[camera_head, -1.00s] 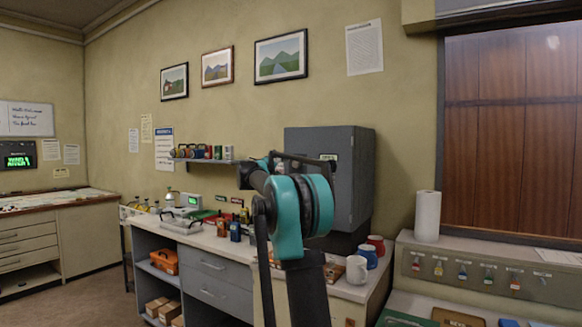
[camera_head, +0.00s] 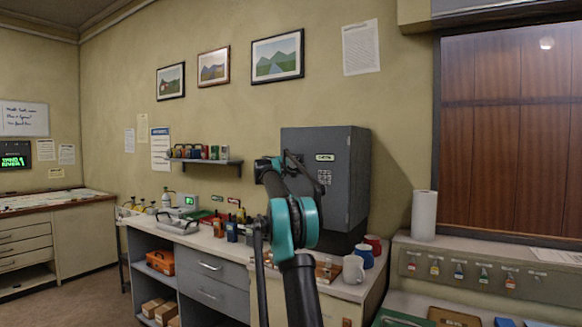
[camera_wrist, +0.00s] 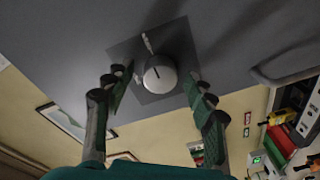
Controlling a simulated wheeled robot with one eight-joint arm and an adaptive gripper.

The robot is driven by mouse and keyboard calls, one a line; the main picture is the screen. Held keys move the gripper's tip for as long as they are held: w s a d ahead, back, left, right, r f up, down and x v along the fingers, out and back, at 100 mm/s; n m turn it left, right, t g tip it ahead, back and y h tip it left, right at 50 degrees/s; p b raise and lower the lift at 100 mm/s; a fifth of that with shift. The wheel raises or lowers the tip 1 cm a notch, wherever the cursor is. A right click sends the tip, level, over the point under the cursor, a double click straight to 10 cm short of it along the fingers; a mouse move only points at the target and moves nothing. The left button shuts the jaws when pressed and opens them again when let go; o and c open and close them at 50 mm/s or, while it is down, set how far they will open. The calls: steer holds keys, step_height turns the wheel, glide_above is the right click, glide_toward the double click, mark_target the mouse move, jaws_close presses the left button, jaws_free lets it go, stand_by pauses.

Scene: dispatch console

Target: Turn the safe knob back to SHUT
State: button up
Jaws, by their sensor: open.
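The safe (camera_head: 345,180) is a dark grey box on the counter by the wall, with a small label plate on its front. The safe knob (camera_wrist: 158,76) shows in the wrist view as a round, light grey dial with a dark line across its face, on a darker square plate (camera_wrist: 180,52). A small light mark or lever sits beside the knob on the plate. My gripper (camera_wrist: 157,88) is open, with one finger on each side of the knob and apart from it. In the head view my arm hides the knob. I cannot read the knob's setting.
Several mugs, one a white mug (camera_head: 353,269), stand on the counter just below and right of the safe. A paper roll (camera_head: 424,215) stands further right. A wall shelf (camera_head: 205,160) holds small items left of my arm.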

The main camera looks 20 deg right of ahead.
steer(key=c, duration=1.2)
steer(key=shift+o, duration=0.2)
steer(key=shift+n, duration=0.3)
steer(key=n, duration=0.3)
steer(key=n+g, duration=0.1)
steer(key=n, duration=0.3)
steer(key=shift+r+n, duration=0.1)
steer(key=shift+n, duration=0.3)
steer(key=n, duration=0.4)
steer(key=shift+a+g, duration=0.1)
steer(key=shift+g, duration=0.3)
steer(key=n, duration=0.4)
steer(key=shift+w, duration=0.1)
steer(key=shift+n, duration=0.3)
